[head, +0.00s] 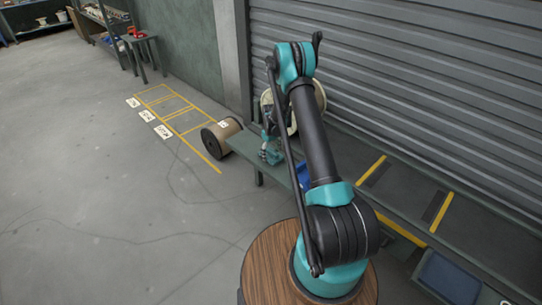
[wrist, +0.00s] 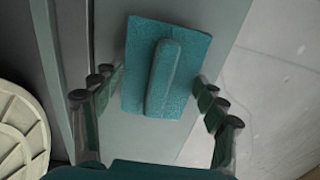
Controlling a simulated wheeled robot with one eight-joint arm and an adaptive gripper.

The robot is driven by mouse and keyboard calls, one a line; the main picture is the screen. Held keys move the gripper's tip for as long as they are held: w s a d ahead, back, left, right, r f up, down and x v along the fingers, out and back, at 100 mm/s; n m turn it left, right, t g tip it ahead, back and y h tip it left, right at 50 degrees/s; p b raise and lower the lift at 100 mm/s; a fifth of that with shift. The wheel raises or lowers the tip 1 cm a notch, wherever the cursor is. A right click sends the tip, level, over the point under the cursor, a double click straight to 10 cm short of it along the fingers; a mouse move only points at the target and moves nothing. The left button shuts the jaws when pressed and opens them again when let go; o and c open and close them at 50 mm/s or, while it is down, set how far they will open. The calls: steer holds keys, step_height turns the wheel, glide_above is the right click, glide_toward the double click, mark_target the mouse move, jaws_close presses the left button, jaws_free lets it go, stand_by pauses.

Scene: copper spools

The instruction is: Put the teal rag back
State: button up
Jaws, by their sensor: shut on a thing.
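The teal rag (wrist: 193,68) is a flat, rough-textured rectangle with a raised rounded ridge along its middle. It shows in the wrist view between the fingers of my gripper (wrist: 160,85), which is shut on it, with fingers at its left and right edges. In the head view my gripper (head: 269,150) is low over the grey-green bench (head: 243,145), near its left end. There the rag cannot be told apart from the teal gripper parts. The wrist view shows a grey-green surface (wrist: 225,22) beneath the rag; whether they touch is unclear.
A cream spool (head: 320,95) stands behind the gripper by the shutter; a pale round flange (wrist: 20,125) shows at left in the wrist view. A brown spool (head: 222,138) lies beside the bench end. A blue item (head: 304,175) is near my arm. Open floor lies left.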

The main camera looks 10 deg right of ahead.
steer(key=shift+f, duration=0.55)
steer(key=shift+f, duration=0.1)
steer(key=o, duration=1.3)
